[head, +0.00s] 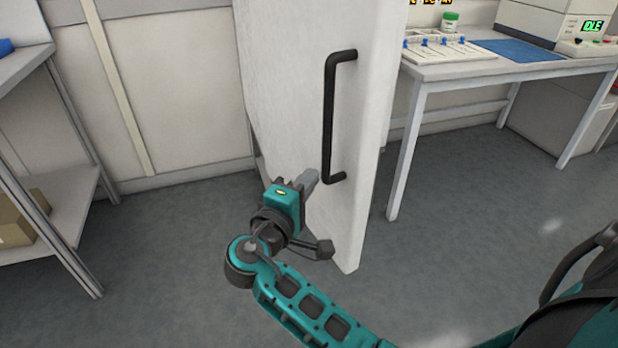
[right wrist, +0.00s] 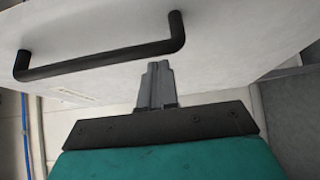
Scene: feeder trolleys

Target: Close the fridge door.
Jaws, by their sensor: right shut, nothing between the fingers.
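The white fridge door (head: 290,90) stands swung out into the room in the head view, with a black bar handle (head: 329,120) upright near its free edge. My right gripper (head: 311,178) is shut and empty, close to the door face, left of the lower end of the handle. In the right wrist view the closed fingers (right wrist: 157,75) point at the white door (right wrist: 215,50), beside the black handle (right wrist: 100,55) and not around it. I cannot tell whether the fingertips touch the door. My left gripper is not in view.
A white table (head: 440,70) with a tray of blue-topped items, a blue mat (head: 520,50) and a machine stands right of the door. A grey shelf (head: 50,205) with a cardboard box (head: 25,215) stands at the left. The floor between is clear.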

